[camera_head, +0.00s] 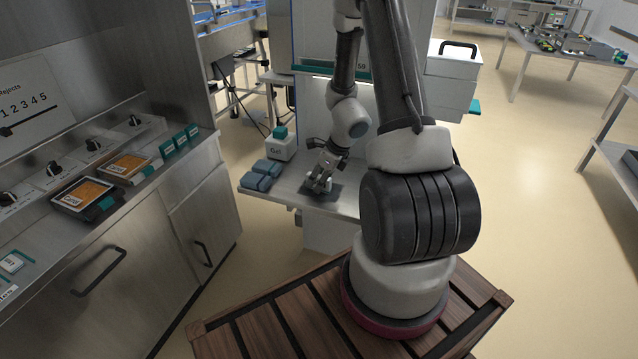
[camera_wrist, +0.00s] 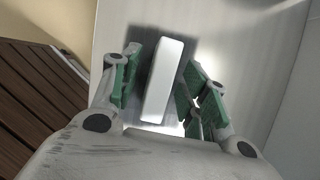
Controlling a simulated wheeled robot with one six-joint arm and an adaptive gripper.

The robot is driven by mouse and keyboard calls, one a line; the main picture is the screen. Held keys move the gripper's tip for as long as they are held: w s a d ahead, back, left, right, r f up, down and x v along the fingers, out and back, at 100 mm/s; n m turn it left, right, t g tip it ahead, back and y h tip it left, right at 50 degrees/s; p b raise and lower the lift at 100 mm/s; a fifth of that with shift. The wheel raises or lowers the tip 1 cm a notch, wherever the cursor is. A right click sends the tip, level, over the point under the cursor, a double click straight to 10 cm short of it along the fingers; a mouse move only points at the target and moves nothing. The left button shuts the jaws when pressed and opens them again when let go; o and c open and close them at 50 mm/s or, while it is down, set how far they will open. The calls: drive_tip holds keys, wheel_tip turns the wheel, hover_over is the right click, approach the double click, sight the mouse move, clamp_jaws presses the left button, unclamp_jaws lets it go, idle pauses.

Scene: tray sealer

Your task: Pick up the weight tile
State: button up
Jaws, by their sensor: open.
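A plain white block (camera_wrist: 163,80), which looks like the weight tile, stands between the two green-padded fingers of my gripper (camera_wrist: 160,68) in the wrist view. The fingers are open, one on each side of it. There is a narrow gap on the left and a wider one on the right near the fingertips. In the head view my gripper (camera_head: 319,184) points down, low over the metal bench (camera_head: 285,190). There the block is mostly hidden by the fingers, and I cannot make out its marking.
Several blue-grey blocks (camera_head: 262,174) lie left of my gripper on the bench. Behind them stands a white container marked "Gel" (camera_head: 282,148) with a teal top. A dark patch (camera_head: 330,199) lies under the gripper. A steel counter with orange-labelled trays (camera_head: 82,193) is at left.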

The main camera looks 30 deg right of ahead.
drive_tip(key=shift+w+f, duration=0.1)
drive_tip(key=shift+f, duration=0.15)
drive_tip(key=shift+a, duration=0.1)
clamp_jaws()
